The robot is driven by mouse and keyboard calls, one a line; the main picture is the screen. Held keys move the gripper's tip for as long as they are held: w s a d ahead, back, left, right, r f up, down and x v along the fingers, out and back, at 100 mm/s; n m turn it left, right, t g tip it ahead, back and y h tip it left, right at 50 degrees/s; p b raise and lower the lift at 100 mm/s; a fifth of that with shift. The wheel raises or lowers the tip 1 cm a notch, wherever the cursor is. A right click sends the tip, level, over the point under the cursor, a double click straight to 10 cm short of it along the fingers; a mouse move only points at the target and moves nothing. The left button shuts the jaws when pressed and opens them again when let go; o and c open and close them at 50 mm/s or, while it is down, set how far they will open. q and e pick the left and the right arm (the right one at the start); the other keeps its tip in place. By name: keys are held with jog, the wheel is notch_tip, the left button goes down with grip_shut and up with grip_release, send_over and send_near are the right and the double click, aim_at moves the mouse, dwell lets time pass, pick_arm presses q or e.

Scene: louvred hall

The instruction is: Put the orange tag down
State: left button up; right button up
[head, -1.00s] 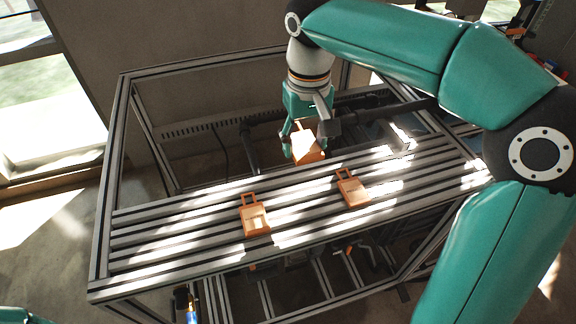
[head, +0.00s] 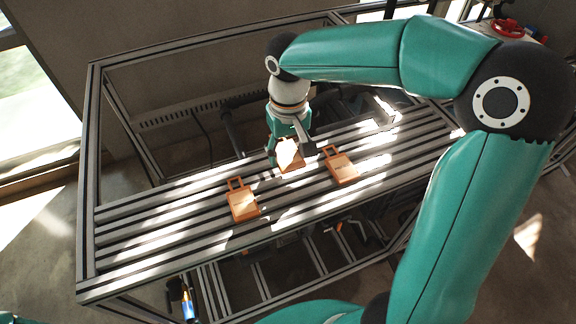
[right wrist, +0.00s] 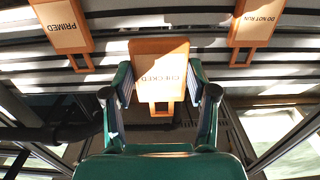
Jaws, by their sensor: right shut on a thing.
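My right gripper (head: 290,155) is shut on an orange tag (head: 289,158), near the back edge of the slatted bench top (head: 160,221). In the right wrist view this tag (right wrist: 158,72) has a pale label reading CHECKED and sits between the fingers (right wrist: 160,93). I cannot tell whether it touches the slats. Two similar orange tags lie on the slats: one to the left (head: 242,203), one to the right (head: 342,168). In the right wrist view they read DO NOT RUN (right wrist: 257,25) and PRIMED (right wrist: 66,28). My left gripper is out of view.
The bench is an open frame of metal profiles, with bars and dark gaps below the slats. A perforated rail (head: 165,117) runs behind it. Bare slats lie left of the left tag and right of the right tag. A blue-handled object (head: 188,305) shows below the front edge.

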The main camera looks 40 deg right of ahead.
aim_at(288, 175)
jog(key=shift+f, duration=2.75)
jog(key=o, duration=0.9)
jog(key=shift+f, duration=0.1)
notch_tip(288, 175, up, 12)
jog(key=shift+r, duration=0.15)
